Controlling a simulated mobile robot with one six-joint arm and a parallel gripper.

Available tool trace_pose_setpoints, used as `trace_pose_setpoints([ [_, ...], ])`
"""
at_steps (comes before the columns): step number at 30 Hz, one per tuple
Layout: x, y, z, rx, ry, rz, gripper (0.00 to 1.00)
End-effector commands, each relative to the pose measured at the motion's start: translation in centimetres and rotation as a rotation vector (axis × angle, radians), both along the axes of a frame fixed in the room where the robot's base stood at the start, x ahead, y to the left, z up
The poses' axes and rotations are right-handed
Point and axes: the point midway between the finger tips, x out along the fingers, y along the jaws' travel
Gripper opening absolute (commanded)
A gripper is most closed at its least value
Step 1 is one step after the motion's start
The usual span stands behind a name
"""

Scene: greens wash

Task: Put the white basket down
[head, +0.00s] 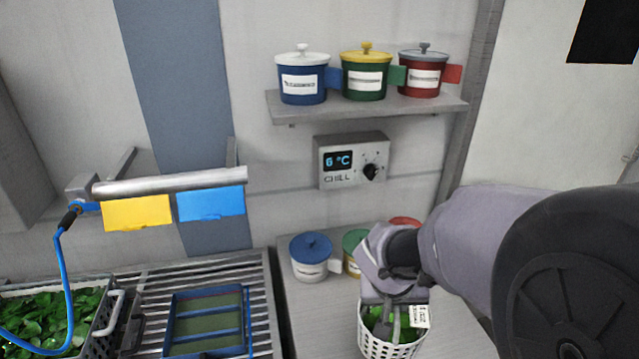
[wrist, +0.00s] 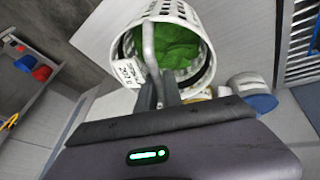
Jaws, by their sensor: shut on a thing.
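The white basket (head: 388,347) is a perforated round basket with green leaves in it and a small white tag on its rim. It is at the bottom of the head view, over the grey counter. My gripper (head: 392,305) is above it, shut on its handle. In the wrist view the basket (wrist: 198,22) hangs from its grey handle, which runs between the fingers of my gripper (wrist: 158,95). The basket's base is cut off in the head view, so I cannot tell whether it touches the counter.
Lidded pots stand on the counter behind my gripper, including a white one with a blue lid (head: 311,257). A slatted rack (head: 262,300) with a blue frame (head: 207,318) and a crate of greens (head: 103,325) are left. A shelf (head: 370,108) holds three pots above a chill control box (head: 352,160).

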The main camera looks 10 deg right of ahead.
Motion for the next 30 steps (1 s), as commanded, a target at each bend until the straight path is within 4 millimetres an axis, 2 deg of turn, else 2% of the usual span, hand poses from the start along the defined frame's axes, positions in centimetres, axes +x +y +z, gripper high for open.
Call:
trace_pose_setpoints([
  [3, 2.1, -1.8, -0.2, 0.0, 0.001, -0.002, 0.0],
  [7, 3.3, -2.7, -0.4, 0.0, -0.001, -0.001, 0.0],
  [10, 3.4, -2.9, -1.5, 0.0, -0.001, 0.002, 0.0],
  [14, 3.4, -2.8, -4.1, 0.0, 0.0, 0.002, 0.0],
  [25, 3.4, -2.8, -4.3, 0.0, -0.002, 0.002, 0.0],
  [26, 3.4, -2.8, -4.3, 0.001, 0.0, 0.001, 0.12],
  [27, 3.3, -2.8, -4.2, 0.001, 0.0, 0.001, 0.2],
  [29, 3.3, -2.8, -4.2, 0.001, 0.0, 0.001, 0.32],
  [30, 3.3, -2.8, -4.2, 0.001, 0.0, 0.001, 0.32],
])
